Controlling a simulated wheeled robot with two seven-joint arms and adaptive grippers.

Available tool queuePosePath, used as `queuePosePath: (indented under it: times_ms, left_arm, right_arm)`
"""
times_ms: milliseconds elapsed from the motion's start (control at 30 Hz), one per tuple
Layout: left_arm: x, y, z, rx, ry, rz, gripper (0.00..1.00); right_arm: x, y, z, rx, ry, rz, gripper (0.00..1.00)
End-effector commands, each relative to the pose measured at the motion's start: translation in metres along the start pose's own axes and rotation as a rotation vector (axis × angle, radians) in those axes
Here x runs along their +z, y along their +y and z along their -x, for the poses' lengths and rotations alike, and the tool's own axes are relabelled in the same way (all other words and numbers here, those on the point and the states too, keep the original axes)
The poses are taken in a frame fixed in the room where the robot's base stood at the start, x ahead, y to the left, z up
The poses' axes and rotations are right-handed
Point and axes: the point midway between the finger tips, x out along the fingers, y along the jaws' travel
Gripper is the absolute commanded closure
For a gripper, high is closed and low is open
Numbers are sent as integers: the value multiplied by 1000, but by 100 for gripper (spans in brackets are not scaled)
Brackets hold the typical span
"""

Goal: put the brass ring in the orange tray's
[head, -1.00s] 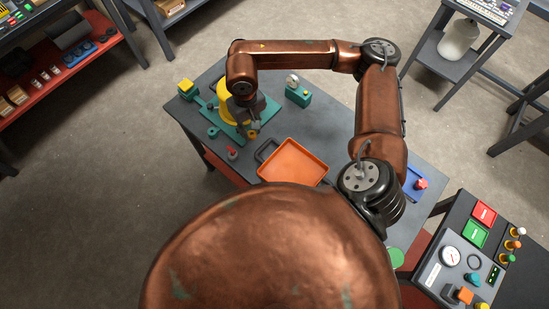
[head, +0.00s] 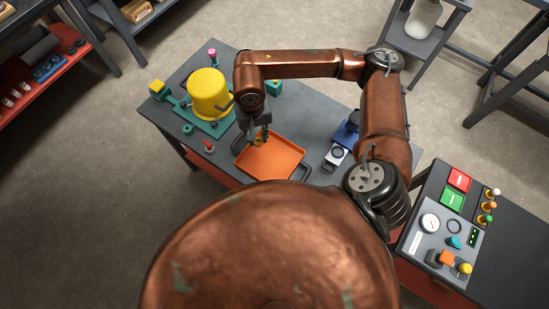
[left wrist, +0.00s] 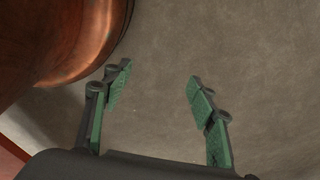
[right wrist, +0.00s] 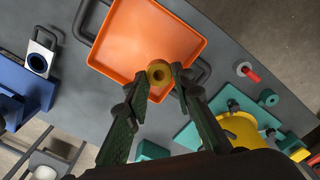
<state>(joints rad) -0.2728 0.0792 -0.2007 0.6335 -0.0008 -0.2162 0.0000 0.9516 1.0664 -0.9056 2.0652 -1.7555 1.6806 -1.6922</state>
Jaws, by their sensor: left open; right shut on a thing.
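The brass ring (right wrist: 154,77) is between the fingertips of my right gripper (right wrist: 160,76), which is shut on it. The right wrist view shows the ring over the edge of the orange tray (right wrist: 140,35). In the head view my right gripper (head: 260,138) points down at the back edge of the tray (head: 280,162). I cannot tell how high the ring is above the tray. The tray's floor looks empty where it shows. My left gripper (left wrist: 159,75) is open and empty over bare floor, and it is not visible in the head view.
A yellow motor housing (head: 208,88) stands on a teal fixture left of the tray. A red-topped peg (head: 208,146) is near the tray's left side. A blue fixture (head: 346,131) and a white block (head: 335,156) stand to the right. A control panel (head: 445,228) is at lower right.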

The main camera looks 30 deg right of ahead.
Motion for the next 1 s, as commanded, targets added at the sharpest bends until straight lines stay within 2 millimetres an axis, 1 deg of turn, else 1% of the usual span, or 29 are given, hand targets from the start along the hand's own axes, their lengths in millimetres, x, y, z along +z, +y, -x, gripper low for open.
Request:
queuePosePath:
  times_ms: [33, 200, 300, 367, 500, 600, 733, 867, 933, 1000]
  left_arm:
    - [10, 1, 0, 1, -13, 3, 47]
    - [43, 4, 3, 4, -54, 10, 47]
    - [54, 5, 4, 4, -69, 13, 47]
    - [57, 6, 5, 4, -72, 13, 47]
    - [52, 5, 4, 4, -65, 13, 47]
    - [38, 3, 3, 3, -48, 9, 47]
    - [21, 2, 2, 1, -25, 6, 47]
    - [19, 1, 2, 1, -23, 6, 47]
    - [22, 2, 3, 1, -27, 6, 47]
    - [26, 2, 5, 1, -32, 7, 47]
  right_arm:
    - [10, -2, -6, 2, -3, -87, 100]
    - [37, -3, -22, 10, -2, -436, 100]
    - [53, -4, -30, 10, -1, -644, 100]
    - [63, -5, -34, 8, 0, -767, 100]
    - [84, -7, -43, 1, -1, -1046, 100]
    - [96, -9, -47, -5, -3, -1216, 100]
    - [106, -10, -51, -12, -5, -1376, 100]
    - [111, -10, -52, -16, -8, -1460, 100]
    - [107, -9, -55, -16, -7, -1482, 100]
    - [98, -6, -59, -15, -7, -1492, 100]
